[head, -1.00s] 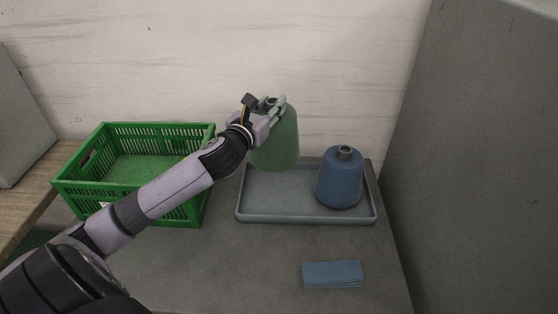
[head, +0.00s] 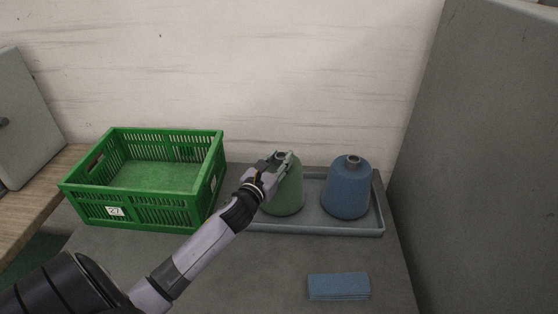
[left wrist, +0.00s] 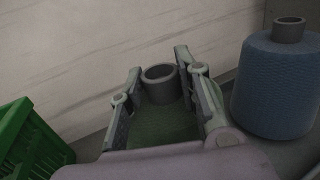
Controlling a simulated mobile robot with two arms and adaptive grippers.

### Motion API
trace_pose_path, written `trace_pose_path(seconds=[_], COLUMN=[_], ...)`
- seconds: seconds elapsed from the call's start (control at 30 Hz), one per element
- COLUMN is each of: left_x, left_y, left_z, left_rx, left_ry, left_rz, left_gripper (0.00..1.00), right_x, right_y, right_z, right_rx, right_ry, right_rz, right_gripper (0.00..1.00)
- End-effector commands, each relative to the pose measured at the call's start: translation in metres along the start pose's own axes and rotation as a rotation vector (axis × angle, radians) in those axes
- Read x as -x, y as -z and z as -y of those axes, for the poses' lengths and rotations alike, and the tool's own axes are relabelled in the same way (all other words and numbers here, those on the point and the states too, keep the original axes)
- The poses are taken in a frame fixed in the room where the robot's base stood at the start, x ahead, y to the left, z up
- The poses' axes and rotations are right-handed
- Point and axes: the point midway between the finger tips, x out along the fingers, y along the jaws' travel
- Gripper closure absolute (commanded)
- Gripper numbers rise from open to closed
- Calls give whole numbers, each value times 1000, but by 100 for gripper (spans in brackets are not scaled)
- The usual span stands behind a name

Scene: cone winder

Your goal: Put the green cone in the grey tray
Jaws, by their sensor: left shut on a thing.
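The green cone (head: 287,190) is upright at the left part of the grey tray (head: 312,229). I cannot tell for sure whether its base touches the tray floor. My left gripper (head: 282,160) is shut on the top of the cone. In the left wrist view the fingers (left wrist: 160,90) stand on both sides of the cone's grey tube tip (left wrist: 160,84), and its green body (left wrist: 163,124) shows below. My right gripper is in neither view.
A blue cone (head: 346,188) stands in the tray's right part, just right of the green cone. A green crate (head: 140,208), empty as far as I see, stands at left. A folded blue cloth (head: 338,286) lies in front. A grey panel (head: 475,160) rises at right.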

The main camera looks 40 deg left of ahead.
Motion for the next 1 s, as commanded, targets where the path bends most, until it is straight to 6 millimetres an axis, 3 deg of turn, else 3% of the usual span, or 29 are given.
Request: trace_pose_path(seconds=[0.33,0.37,0.63,1.0], left_x=[-1,0,0,0], left_y=[-1,2,2,-2], left_z=[0,0,0,0], left_rx=[-1,0,0,0], left_ry=[2,1,1,1], left_rz=[9,1,1,1], left_gripper=[100,68,50,49], right_x=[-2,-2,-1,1], right_y=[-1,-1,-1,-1], right_z=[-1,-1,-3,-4], right_rx=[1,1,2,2], right_ry=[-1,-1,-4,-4], right_rz=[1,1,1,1], right_gripper=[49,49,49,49])
